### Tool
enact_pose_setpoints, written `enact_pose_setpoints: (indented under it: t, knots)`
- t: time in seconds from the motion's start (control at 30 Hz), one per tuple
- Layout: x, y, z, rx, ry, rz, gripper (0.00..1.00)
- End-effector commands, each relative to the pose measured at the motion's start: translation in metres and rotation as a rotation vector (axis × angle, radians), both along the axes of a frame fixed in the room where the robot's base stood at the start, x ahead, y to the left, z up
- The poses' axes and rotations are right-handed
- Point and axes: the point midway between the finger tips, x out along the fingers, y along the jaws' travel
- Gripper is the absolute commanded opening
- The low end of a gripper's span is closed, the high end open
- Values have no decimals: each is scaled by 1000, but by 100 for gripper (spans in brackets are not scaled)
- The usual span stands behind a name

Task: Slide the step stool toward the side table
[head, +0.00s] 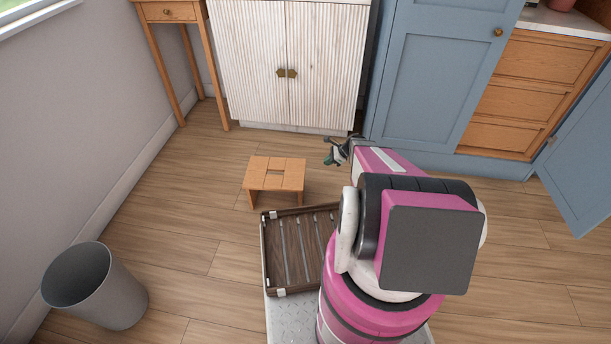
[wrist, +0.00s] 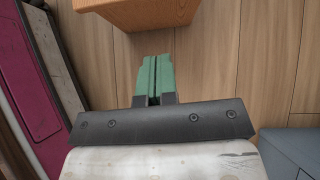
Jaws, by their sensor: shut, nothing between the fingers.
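The step stool (head: 274,174) is a small orange-brown wooden stool with a slot in its top. It stands upright on the floor in the middle of the head view. The side table (head: 170,14) is a slim wooden table with a drawer at the back left, against the wall. My gripper (head: 333,155) is to the right of the stool, apart from it in the head view. In the wrist view, its green fingers (wrist: 154,78) are together and empty, and part of the stool (wrist: 140,12) shows at the top edge beyond them.
A white fluted cabinet (head: 288,65) stands behind the stool, with blue cupboards (head: 432,80) to its right. A grey bin (head: 95,285) stands at the lower left. A slatted dark tray (head: 297,248) lies in front of the stool. The floor between stool and side table is clear.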

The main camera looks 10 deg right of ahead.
Motion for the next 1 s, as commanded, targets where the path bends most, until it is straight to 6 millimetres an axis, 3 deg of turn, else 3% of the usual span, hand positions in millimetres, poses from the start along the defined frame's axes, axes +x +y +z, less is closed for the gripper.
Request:
enact_pose_setpoints:
  t: [0.1, 0.3, 0.87, 1.0]
  knots:
    - [-10, -19, 4, 29, 25, -84, 0]
    - [-10, -23, 0, 44, 38, -120, 0]
    - [12, 42, -69, 41, 37, -115, 0]
    - [17, 62, -67, 42, 37, -115, 0]
